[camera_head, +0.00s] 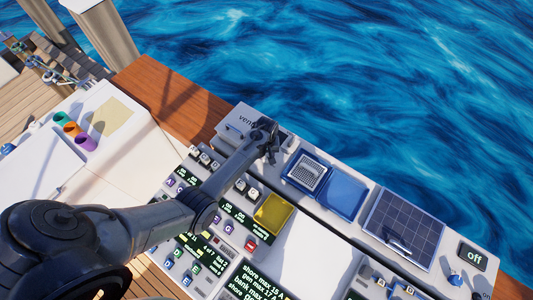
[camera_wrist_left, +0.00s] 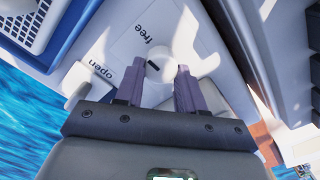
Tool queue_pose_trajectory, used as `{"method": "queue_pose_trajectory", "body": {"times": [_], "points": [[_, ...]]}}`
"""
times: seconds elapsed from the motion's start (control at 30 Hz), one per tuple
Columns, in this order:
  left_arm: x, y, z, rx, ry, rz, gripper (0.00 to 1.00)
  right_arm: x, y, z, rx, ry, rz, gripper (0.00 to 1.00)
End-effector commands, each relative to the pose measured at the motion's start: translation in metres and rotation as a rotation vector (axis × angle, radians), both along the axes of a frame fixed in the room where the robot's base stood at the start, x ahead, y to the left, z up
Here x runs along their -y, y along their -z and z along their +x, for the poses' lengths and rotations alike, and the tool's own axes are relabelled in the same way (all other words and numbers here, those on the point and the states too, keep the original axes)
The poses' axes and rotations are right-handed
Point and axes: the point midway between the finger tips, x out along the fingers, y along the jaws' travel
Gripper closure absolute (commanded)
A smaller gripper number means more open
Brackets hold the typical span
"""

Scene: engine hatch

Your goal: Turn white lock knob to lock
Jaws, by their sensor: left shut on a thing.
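In the left wrist view, the white lock knob (camera_wrist_left: 153,69) sits on a white panel (camera_wrist_left: 203,25) with the printed words "free" and "open". My left gripper (camera_wrist_left: 160,73) reaches down to the panel, its two purple-grey fingers on either side of the knob. It is shut on the knob, with the fingers apart by the knob's width. In the head view, my left gripper (camera_head: 270,145) is over the far end of the console, beside the "vent" label (camera_head: 246,120). My arm hides the knob there. My right gripper is in neither view.
A blue box with a white grille (camera_head: 307,173) and its open blue lid (camera_head: 344,193) are to the gripper's right. A solar panel (camera_head: 402,226) lies farther right. Buttons and a yellow pad (camera_head: 272,214) are nearer. Water lies beyond the console edge.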

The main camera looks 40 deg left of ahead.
Motion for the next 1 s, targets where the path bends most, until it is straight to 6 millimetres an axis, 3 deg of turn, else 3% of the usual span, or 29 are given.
{"method": "queue_pose_trajectory", "body": {"times": [0.5,1.0], "points": [[0.000,-0.002,-0.002,-0.002,-0.386,-0.001,0.92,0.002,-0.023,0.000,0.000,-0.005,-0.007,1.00],[0.000,0.000,-0.003,-0.002,-0.863,-0.002,0.92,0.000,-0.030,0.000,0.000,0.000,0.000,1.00]]}}
